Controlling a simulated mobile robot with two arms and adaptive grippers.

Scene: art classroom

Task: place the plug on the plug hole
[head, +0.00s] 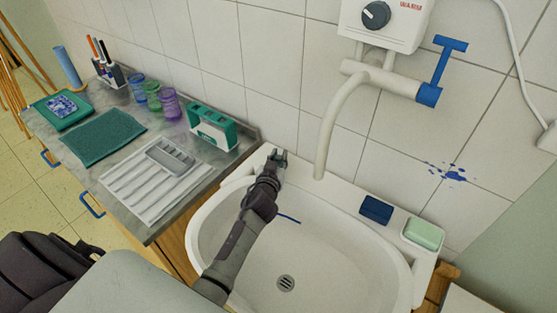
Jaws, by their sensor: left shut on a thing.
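The plug hole (286,283) is a round grey grated drain in the floor of the white sink (335,262), open to view. My left gripper (278,156) is at the back left rim of the sink, left of the tap spout and well behind the plug hole. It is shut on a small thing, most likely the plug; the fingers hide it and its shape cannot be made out. No plug shows elsewhere. My right gripper is not in view.
A tap spout (328,125) hangs over the back rim. A dark blue block (376,209) and a green soap bar (423,233) sit at the right. The counter at left holds a white tray (150,185), jars and a green box (212,127). The basin is clear beside my arm.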

